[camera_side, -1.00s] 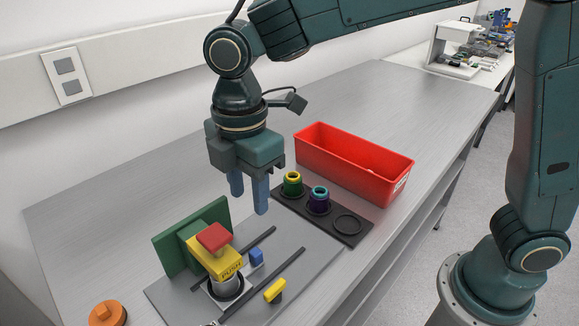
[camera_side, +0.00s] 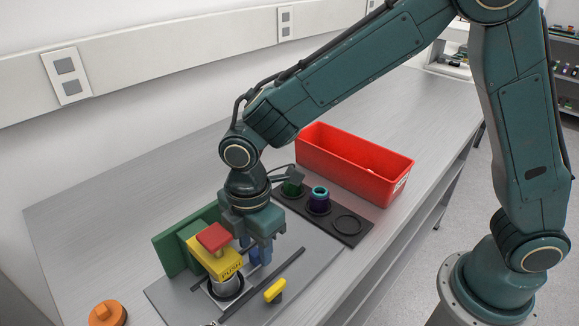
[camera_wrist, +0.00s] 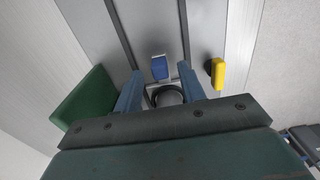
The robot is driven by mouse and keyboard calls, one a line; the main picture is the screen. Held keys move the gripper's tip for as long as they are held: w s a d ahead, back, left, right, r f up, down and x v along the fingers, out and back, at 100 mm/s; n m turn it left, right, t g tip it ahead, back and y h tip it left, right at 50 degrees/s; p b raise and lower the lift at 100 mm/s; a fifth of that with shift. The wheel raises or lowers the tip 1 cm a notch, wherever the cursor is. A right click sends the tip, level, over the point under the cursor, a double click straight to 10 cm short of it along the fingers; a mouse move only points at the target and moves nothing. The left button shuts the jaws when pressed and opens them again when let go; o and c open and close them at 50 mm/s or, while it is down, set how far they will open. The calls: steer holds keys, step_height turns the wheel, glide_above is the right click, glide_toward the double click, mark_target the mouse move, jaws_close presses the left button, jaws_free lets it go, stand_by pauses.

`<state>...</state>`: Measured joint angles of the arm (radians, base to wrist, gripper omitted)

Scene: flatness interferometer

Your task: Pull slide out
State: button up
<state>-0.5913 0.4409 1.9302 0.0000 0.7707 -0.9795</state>
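The slide's blue handle (camera_side: 254,257) stands between two dark rails, partly hidden by my fingers in the side view. It also shows in the wrist view (camera_wrist: 160,68) as a small upright block between and just beyond my fingertips. A round dark-rimmed seat (camera_side: 226,288) on the slide sits below the yellow PUSH block (camera_side: 229,265); part of it shows in the wrist view between my fingers. My gripper (camera_wrist: 160,80) is low over the slide, with its two blue fingers apart and a gap on each side of the handle. I cannot tell whether the fingertips are level with the handle.
A green upright plate (camera_side: 171,255) and a red-topped block (camera_side: 214,237) stand close left of my gripper. A yellow knob (camera_side: 275,291) is right of the right rail. A black tray (camera_side: 347,224) with ringed parts and a red bin (camera_side: 350,170) lie behind. An orange knob (camera_side: 106,314) is front left.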

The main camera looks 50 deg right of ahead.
steer(key=shift+f, duration=0.3)
jaws_close()
steer(key=d, duration=1.1)
steer(key=shift+d, duration=0.25)
jaws_free()
steer(key=shift+r, duration=0.1)
step_height(320, 180, up, 14)
stand_by(0.7)
